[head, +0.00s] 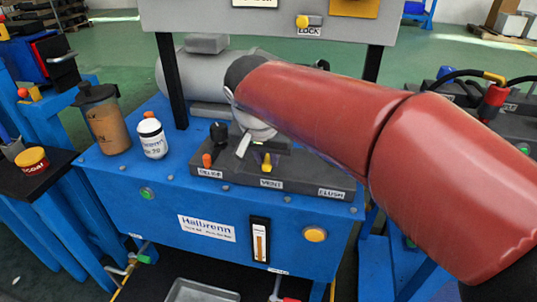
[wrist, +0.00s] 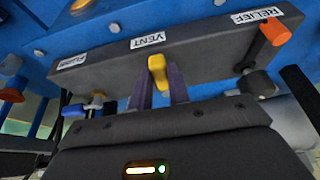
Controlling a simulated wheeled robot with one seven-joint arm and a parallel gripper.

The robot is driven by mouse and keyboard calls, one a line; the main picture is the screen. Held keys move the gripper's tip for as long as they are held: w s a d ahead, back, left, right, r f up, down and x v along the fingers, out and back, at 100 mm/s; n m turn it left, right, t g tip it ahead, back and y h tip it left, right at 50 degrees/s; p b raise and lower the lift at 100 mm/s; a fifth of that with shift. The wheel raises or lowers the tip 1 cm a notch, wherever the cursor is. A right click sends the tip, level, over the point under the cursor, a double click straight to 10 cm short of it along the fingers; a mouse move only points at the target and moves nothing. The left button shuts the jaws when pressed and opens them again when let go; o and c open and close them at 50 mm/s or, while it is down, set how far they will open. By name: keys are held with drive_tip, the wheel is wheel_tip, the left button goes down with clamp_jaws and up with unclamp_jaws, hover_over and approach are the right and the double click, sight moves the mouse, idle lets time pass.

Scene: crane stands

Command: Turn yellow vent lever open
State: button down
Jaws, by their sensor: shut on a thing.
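The yellow vent lever (wrist: 157,72) stands by the VENT label (wrist: 147,40) on a dark grey valve block. In the wrist view my gripper (wrist: 159,87) has its two purple fingers on either side of the lever, shut on it. In the head view the lever (head: 266,162) shows as a small yellow tip above the VENT label. My red arm reaches in from the right and hides most of the gripper there. The lever's pivot is hidden.
The valve block (head: 315,180) also carries an orange-tipped relief lever (head: 207,160) at left; the flush end is partly under my arm. A white labelled bottle (head: 151,137) and a brown jug (head: 106,122) stand left on the blue stand. A grey panel (head: 250,22) hangs above.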

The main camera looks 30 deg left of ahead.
drive_tip(key=c, duration=1.3)
unclamp_jaws()
drive_tip(key=shift+r, duration=0.1)
drive_tip(key=v, duration=0.7)
drive_tip(key=shift+s+r+p, duration=0.2)
drive_tip(key=shift+r+p, duration=0.05)
drive_tip(key=shift+p, duration=0.05)
drive_tip(key=shift+s, duration=0.1)
